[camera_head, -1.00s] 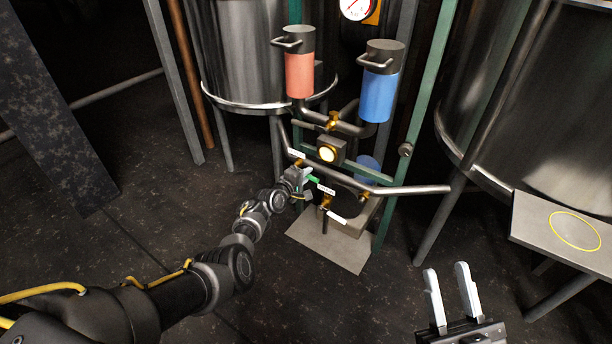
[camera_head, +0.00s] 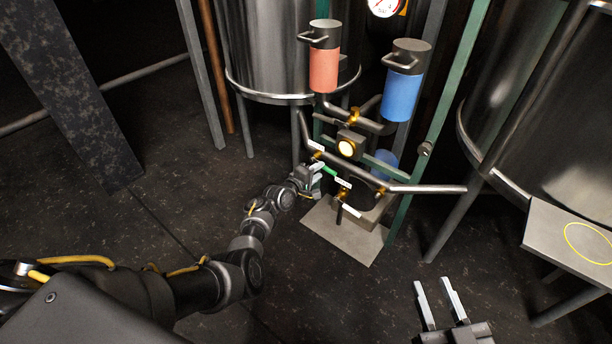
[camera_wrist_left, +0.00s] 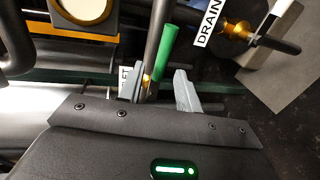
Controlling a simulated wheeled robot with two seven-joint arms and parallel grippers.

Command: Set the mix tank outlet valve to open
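The mix tank outlet valve has a green lever handle (camera_head: 329,171) on the low pipework; it also shows in the left wrist view (camera_wrist_left: 168,50). A brass part (camera_wrist_left: 147,81) and a partly hidden white label ending in "LET" (camera_wrist_left: 125,78) are by its lower end. My left gripper (camera_head: 316,173) is at the lever; in the left wrist view (camera_wrist_left: 158,76) its fingers are apart, with the lever's lower part appearing between them. I cannot tell whether either finger touches it. My right gripper (camera_head: 432,282) is open and empty at the lower right, away from the pipework.
A white DRAIN label (camera_wrist_left: 210,22) and its brass valve (camera_wrist_left: 236,28) with a dark lever are close to the right. Red (camera_head: 323,70) and blue (camera_head: 402,96) canisters stand higher. A side table (camera_head: 545,225) is at right.

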